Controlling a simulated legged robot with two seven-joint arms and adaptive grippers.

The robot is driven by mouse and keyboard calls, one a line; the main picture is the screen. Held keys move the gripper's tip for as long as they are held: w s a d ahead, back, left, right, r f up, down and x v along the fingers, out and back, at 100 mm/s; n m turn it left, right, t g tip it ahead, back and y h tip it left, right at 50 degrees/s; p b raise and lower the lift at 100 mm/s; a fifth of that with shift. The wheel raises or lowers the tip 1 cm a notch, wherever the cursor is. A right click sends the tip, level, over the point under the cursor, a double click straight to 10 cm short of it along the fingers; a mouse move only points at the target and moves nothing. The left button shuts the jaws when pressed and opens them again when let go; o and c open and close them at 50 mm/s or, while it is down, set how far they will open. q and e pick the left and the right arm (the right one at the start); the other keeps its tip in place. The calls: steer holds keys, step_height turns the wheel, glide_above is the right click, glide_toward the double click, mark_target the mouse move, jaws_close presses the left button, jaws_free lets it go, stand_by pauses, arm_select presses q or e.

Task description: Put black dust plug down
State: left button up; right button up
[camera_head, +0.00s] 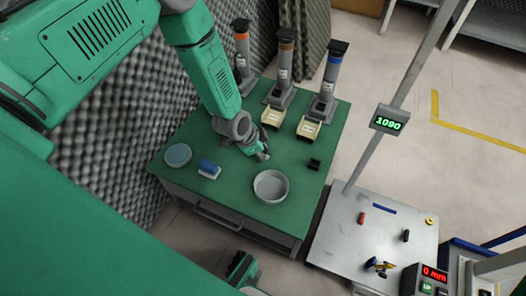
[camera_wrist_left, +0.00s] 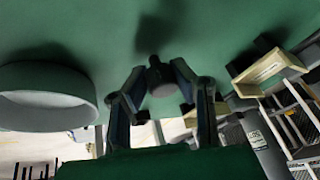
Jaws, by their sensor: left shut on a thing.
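The plug's end points at the green tabletop, and a dark shadow lies close by. I cannot tell whether the plug touches the table. In the head view the gripper hides most of the plug.
A grey table (camera_head: 340,245) with small parts is at right. Foam wall lies left.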

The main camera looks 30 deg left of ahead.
arm_select(q)
steer(key=shift+f, duration=0.25)
jaws_close()
steer(key=o, duration=1)
jaws_free()
steer(key=shift+a+r, duration=0.1)
steer(key=shift+r, duration=0.45)
steer(key=p+v, duration=0.5)
steer(key=v, duration=0.6)
steer(key=s+n+g+y, duration=0.1)
steer(key=s+n, duration=0.2)
steer(key=s, duration=0.5)
steer(key=s+n+g, duration=0.1)
steer(key=s+n, duration=0.2)
steer(key=s, duration=0.6)
steer(key=s+n+g+y, duration=0.1)
steer(key=s+n+g, duration=0.1)
steer(key=s, duration=0.6)
steer(key=shift+s+a+f+n+y, duration=0.1)
steer(key=shift+n+y, duration=0.05)
steer(key=shift+n, duration=0.3)
steer(key=shift+s+a+f+n+y, duration=0.1)
steer(key=shift+a+n+y, duration=0.05)
steer(key=shift+n, duration=0.3)
